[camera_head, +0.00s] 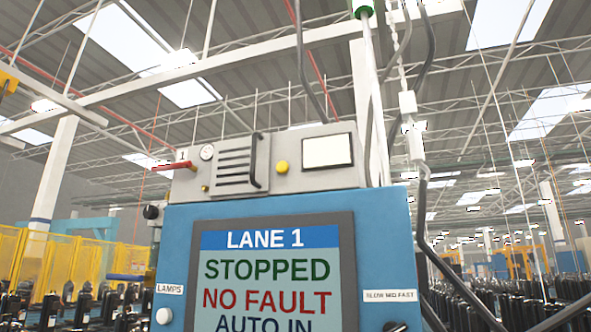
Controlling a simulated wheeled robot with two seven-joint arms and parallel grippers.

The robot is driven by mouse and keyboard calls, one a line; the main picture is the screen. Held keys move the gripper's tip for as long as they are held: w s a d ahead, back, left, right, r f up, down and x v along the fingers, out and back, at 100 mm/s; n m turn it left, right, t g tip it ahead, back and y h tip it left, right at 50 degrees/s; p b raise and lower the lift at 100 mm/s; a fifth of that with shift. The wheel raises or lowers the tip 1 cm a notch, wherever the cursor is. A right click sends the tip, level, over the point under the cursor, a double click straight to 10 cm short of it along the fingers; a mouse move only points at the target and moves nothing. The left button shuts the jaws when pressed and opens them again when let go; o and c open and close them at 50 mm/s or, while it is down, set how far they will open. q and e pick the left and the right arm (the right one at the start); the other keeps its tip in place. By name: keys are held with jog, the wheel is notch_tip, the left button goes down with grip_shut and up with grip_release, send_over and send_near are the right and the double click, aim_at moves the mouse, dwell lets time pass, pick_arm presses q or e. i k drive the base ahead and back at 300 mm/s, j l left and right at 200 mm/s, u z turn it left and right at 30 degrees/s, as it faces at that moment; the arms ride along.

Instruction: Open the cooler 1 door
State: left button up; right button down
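The door looks shut, flush with the box front. A round gauge (207,152), a red lever (175,166), a yellow button (282,167) and a pale blank panel (327,152) are on the same box. Neither of my grippers shows in this view.
The blue cabinet (385,240) carries a screen (270,270) reading "LANE 1 STOPPED NO FAULT AUTO IN". Dark cables (424,200) hang at its right. Yellow fencing (60,262) stands at left, and rows of black units (470,305) at right. Space above the box's left part looks open.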

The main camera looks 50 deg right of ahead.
aim_at(241, 165)
jog(key=z, duration=1.25)
